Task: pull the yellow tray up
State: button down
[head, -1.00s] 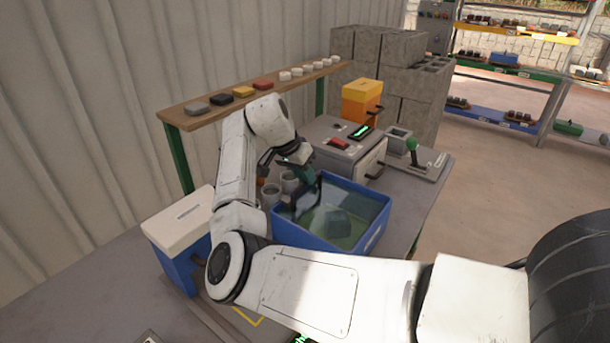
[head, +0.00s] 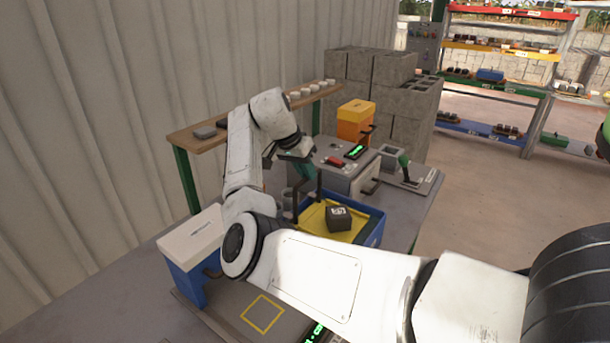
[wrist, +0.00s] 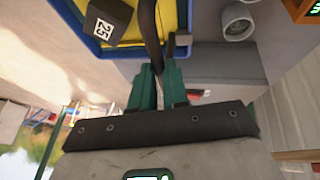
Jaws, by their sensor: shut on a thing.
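The yellow tray (head: 312,219) is up near the rim of the blue tub (head: 374,234). A dark block (head: 339,217) with a white "25" label sits on it; the label reads in the wrist view (wrist: 103,28). My gripper (head: 306,172), with green fingers, is above the tub's left side. In the wrist view the fingers (wrist: 157,78) are shut on a dark bar (wrist: 148,30) that runs over the yellow tray and looks like its handle. The tray's near edge is hidden behind my arm in the head view.
A grey press box (head: 345,165) with a green display stands behind the tub. A lever (head: 405,170) is at its right. A blue bin with a white lid (head: 192,240) is at the left, and an orange box (head: 356,122) is behind. A wooden shelf (head: 185,137) runs along the wall.

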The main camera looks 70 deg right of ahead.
jog(key=shift+r, duration=0.1)
jog(key=c, duration=1.1)
grip_release()
jog(key=b+v, duration=0.2)
jog(key=v, duration=0.8)
jog(key=shift+w+a+r, duration=0.1)
jog(key=shift+a+r, duration=0.1)
jog(key=shift+r, duration=0.05)
